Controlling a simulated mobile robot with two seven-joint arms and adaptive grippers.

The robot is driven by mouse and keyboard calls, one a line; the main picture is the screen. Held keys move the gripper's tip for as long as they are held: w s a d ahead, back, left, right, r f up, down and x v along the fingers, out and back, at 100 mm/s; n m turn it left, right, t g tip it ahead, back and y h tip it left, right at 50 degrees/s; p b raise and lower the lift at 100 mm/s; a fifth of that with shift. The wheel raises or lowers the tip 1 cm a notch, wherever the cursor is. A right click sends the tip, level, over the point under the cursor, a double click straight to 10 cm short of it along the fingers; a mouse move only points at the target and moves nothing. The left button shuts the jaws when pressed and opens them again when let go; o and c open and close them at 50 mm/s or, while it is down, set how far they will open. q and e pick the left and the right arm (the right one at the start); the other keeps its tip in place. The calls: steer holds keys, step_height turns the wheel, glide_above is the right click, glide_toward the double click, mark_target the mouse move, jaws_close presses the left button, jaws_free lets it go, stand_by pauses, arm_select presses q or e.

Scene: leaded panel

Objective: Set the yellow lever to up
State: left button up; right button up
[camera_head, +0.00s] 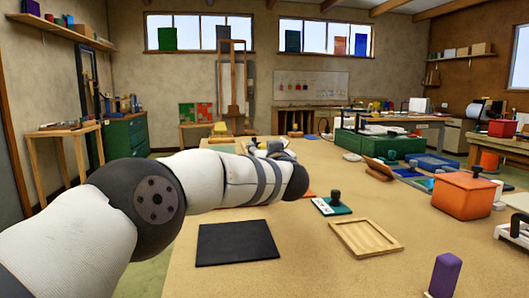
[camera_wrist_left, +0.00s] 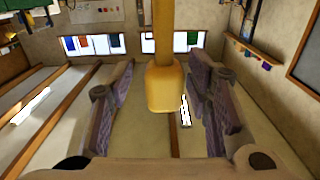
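The yellow lever (camera_wrist_left: 165,88) shows large in the left wrist view, a thick shaft coming down from the top edge to a wider squared end. My left gripper (camera_wrist_left: 164,82) is open, with one purple-grey finger on each side of the lever and a visible gap on both sides. In the head view my left arm reaches over the table, and its gripper (camera_head: 268,148) is small and partly hidden behind the wrist. I cannot make out the lever clearly there. My right gripper is not in view.
On the table (camera_head: 300,265) are a black mat (camera_head: 237,243), a wooden tray (camera_head: 366,237), a green plate with a black knob (camera_head: 333,204), an orange box (camera_head: 464,195) and a purple block (camera_head: 444,275). A green case (camera_head: 380,145) stands further back. Bare tabletop lies around the mat.

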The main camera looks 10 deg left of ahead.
arm_select(q)
steer(key=v, duration=1.2)
